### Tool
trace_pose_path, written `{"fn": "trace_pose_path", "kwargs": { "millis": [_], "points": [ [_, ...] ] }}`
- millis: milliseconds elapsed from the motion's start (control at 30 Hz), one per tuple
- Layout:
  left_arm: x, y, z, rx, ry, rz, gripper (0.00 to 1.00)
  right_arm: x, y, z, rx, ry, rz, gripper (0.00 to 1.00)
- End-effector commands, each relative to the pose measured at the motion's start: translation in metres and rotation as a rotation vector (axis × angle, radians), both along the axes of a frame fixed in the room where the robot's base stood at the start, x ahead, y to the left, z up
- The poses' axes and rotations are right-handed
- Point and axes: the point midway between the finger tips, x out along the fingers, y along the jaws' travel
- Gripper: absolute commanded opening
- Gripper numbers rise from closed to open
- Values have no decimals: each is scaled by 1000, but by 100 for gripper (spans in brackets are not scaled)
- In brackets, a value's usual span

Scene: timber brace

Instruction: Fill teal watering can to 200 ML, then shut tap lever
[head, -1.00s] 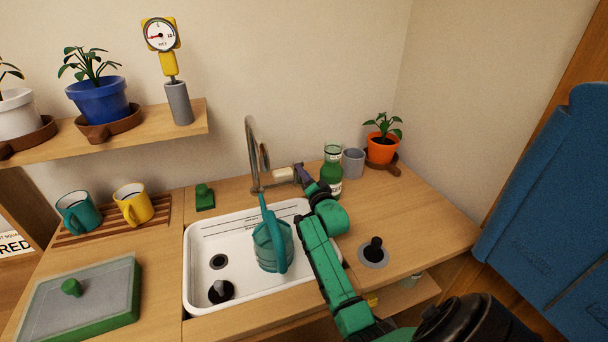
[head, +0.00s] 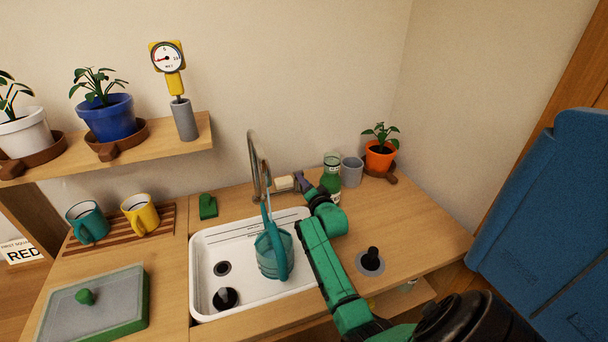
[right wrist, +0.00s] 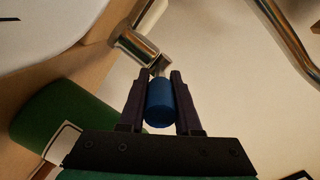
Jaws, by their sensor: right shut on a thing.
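The teal watering can (head: 273,258) stands in the white sink basin (head: 208,305) under the metal tap (head: 254,165). Its spout rises toward the tap; a thin pale line near the spout top may be water, but I cannot tell. The water level and any marks are too small to read. My right gripper (head: 302,181) is at the tap's side fitting (head: 284,183). In the right wrist view, my right gripper (right wrist: 160,100) is shut on the blue tap lever (right wrist: 160,104), which joins a metal stem. My left gripper is not in view.
A green bottle (head: 331,180), grey cup (head: 352,171) and orange plant pot (head: 380,157) stand close behind and right of my right gripper. Two mugs sit on a slatted rack (head: 120,235) at left. A shelf (head: 185,152) holds potted plants and a gauge.

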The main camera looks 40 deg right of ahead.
Motion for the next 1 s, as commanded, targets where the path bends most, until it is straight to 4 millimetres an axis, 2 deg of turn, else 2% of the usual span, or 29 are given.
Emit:
{"fn": "trace_pose_path", "kwargs": {
  "millis": [33, 67, 367, 400, 433, 467, 833, 1000],
  "points": [
    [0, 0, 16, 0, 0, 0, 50, 0, 0, 7, 9, 20, 1, 0],
    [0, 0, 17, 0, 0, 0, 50, 0, 0, 6, 12, 28, 0, 0],
    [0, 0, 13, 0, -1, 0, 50, 0, 1, -1, 14, 38, 1, 0],
    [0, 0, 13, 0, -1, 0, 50, 0, 1, -1, 15, 38, 1, 44],
    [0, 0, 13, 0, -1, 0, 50, 0, 1, -1, 14, 38, 1, 55],
    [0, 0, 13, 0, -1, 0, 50, 0, 0, -1, 14, 38, 1, 62],
    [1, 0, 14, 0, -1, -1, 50, -3, 1, 2, 12, 34, 1, 62],
    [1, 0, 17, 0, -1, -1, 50, -22, 8, 5, 12, 34, 1, 62]
  ]
}}
